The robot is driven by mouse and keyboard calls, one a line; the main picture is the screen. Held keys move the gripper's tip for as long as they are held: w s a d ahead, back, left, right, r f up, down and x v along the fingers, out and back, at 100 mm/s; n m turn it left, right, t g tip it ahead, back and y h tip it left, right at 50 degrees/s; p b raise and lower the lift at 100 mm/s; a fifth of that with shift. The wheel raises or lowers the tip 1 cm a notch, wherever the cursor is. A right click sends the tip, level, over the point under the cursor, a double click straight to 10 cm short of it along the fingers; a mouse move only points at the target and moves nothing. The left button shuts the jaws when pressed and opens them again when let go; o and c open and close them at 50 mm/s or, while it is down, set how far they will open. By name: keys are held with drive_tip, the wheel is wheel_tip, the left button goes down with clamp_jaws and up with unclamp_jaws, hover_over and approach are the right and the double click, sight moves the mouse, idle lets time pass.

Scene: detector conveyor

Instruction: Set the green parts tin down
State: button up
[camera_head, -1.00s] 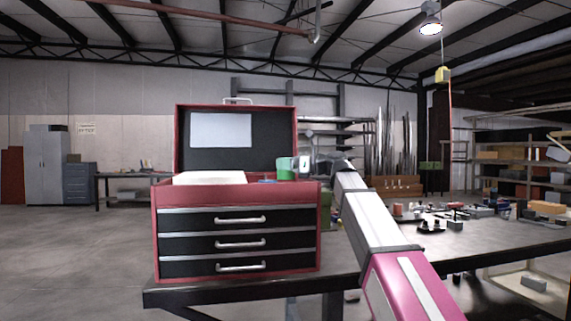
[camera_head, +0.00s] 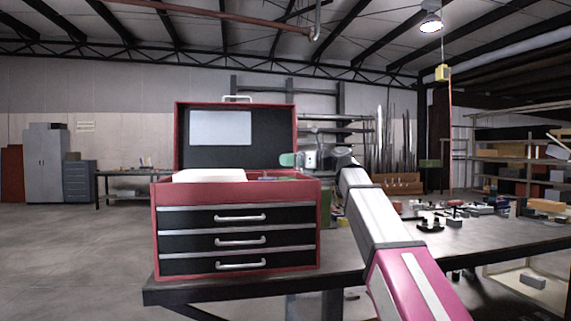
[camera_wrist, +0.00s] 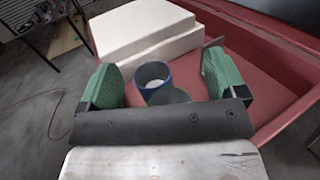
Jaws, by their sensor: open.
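The open red toolbox (camera_head: 165,190) stands on the table, its top tray showing in the wrist view (camera_wrist: 225,68). My gripper (camera_head: 287,159) is over the right side of the tray. In the wrist view its green-padded fingers (camera_wrist: 163,82) are spread wide, with nothing clamped between them. The green parts tin (camera_wrist: 170,96) shows as a dark green round shape low in the tray, between the fingers and apart from both pads. My gripper's body hides its near part. The head view does not show the tin.
A blue-rimmed round container (camera_wrist: 153,73) stands just beyond the tin. A white box (camera_wrist: 145,30) fills the far part of the tray. The tray's red wall (camera_wrist: 280,40) rises on the right. Small parts lie on the table (camera_head: 470,240) at right.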

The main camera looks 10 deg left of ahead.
drive_tip(key=d, duration=1)
drive_tip(key=shift+s, duration=0.45)
drive_tip(key=shift+d, duration=0.1)
